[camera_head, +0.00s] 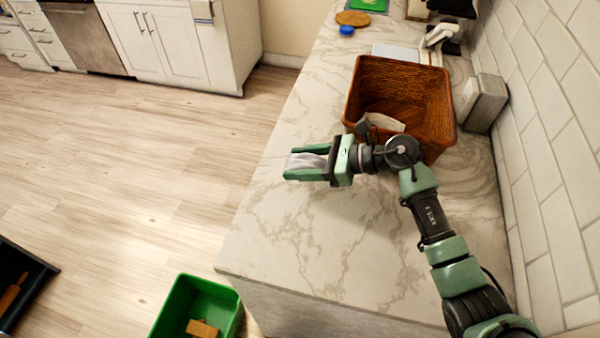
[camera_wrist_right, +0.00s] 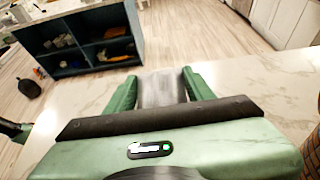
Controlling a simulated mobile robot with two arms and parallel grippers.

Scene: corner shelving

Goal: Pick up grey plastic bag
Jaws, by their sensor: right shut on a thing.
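The grey plastic bag (camera_head: 308,162) is between the fingers of my right gripper (camera_head: 305,165), which is shut on it. The bag and gripper are above the marble counter, in front of and to the left of the brown basket. In the right wrist view the grey bag (camera_wrist_right: 161,88) fills the gap between the green fingers of my right gripper (camera_wrist_right: 161,90).
A brown wicker basket (camera_head: 432,100) with a whitish item (camera_head: 386,122) inside stands on the counter (camera_head: 290,240). A grey box (camera_head: 483,102) stands by the tiled wall. A green bin (camera_head: 180,305) is on the floor below the counter's edge. The counter's front part is clear.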

